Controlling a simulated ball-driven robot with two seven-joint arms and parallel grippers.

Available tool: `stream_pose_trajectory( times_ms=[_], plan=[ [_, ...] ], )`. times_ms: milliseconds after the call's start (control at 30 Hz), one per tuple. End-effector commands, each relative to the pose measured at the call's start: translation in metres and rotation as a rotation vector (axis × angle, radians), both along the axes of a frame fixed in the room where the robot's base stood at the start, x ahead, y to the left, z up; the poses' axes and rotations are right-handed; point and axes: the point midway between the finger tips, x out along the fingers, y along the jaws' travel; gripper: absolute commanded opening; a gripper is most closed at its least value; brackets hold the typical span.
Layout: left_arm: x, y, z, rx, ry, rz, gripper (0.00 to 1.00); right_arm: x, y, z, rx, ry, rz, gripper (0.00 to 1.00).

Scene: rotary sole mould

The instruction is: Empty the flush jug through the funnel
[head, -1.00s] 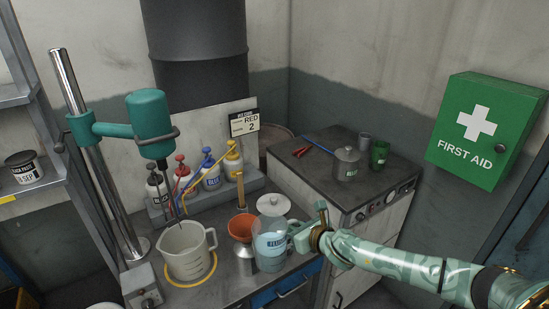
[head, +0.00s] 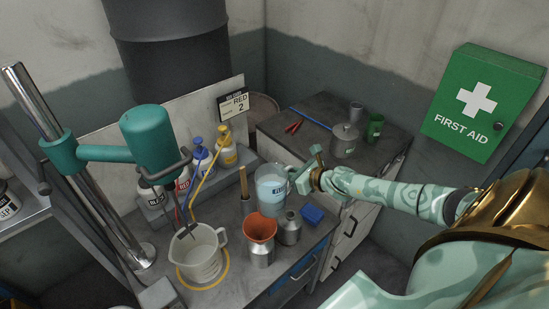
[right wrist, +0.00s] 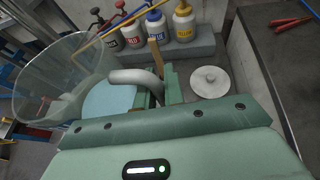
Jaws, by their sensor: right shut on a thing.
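The clear flush jug (head: 271,190) holds pale blue liquid and stands out behind the funnel in the head view. My right gripper (head: 304,179) is shut on its handle from the right. In the right wrist view the jug (right wrist: 50,85) fills the left side, its top open, and the grey handle (right wrist: 133,76) runs into the jaws. The orange funnel (head: 260,227) sits in the mouth of a metal can (head: 262,256), nearer than the jug and apart from it. A white round lid (right wrist: 209,81) lies off the jug. My left gripper is not in view.
A grey measuring beaker (head: 199,255) stands under the teal stirrer (head: 150,138) at left. A metal bottle (head: 290,230) and a blue block (head: 313,214) are right of the funnel. Pump bottles (head: 202,162) line the back. A dark cabinet top (head: 310,120) lies behind the arm.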

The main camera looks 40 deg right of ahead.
Motion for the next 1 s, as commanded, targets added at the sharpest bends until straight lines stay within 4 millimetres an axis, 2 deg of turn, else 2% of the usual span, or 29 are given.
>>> stream_pose_trajectory(
  times_ms=[467, 1000],
  plan=[
    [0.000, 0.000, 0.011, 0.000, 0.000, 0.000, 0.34, 0.001, -0.003, 0.008, -0.104, -0.007, 0.000, 0.00],
    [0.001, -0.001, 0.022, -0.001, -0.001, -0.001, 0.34, 0.001, -0.009, 0.019, -0.314, -0.017, 0.002, 0.00]
  ],
)
